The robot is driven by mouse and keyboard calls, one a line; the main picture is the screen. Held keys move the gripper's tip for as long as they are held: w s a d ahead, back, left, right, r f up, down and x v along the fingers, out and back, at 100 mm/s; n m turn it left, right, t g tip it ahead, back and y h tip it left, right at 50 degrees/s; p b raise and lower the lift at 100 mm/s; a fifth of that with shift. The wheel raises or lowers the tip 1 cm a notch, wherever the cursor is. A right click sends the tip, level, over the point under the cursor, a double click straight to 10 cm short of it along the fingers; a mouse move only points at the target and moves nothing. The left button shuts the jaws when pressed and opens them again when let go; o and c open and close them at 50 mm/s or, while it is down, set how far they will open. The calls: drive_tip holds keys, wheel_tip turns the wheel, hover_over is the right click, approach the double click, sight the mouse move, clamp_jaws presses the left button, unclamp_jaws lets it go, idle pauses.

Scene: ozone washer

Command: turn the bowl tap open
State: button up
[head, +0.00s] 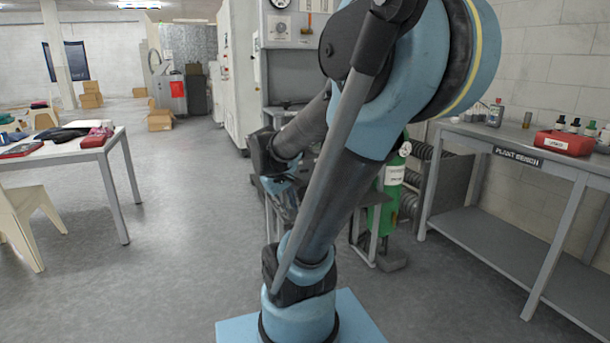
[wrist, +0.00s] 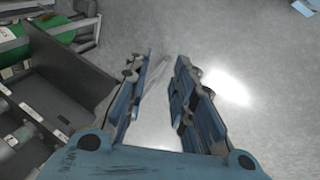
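I cannot make out the bowl tap in either view; my arm covers much of the middle of the head view. A grey machine with gauges (head: 290,72) stands behind my arm, its lower part largely hidden. My gripper (wrist: 171,66) shows in the wrist view with its two blue and dark fingers apart.
A green gas cylinder (head: 383,205) stands right of my arm; a green cylinder (wrist: 52,34) also shows in the wrist view beside a dark panel (wrist: 72,88). The plant bench (head: 490,136) is at right, a cluttered table (head: 60,157) at left. Floor (head: 185,190) between is clear.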

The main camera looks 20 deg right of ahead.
drive_tip(key=w+d+r+n+h, duration=0.2)
drive_tip(key=w+d+h, duration=0.15)
drive_tip(key=w, duration=0.75)
drive_tip(key=n+t+h, duration=0.3)
drive_tip(key=n+h, duration=0.3)
drive_tip(key=h, duration=0.1)
approach(301, 171)
drive_tip(key=x, duration=1.2)
drive_tip(key=shift+d+f, duration=0.15)
drive_tip(key=shift+d, duration=0.2)
drive_tip(key=shift+c, duration=0.5)
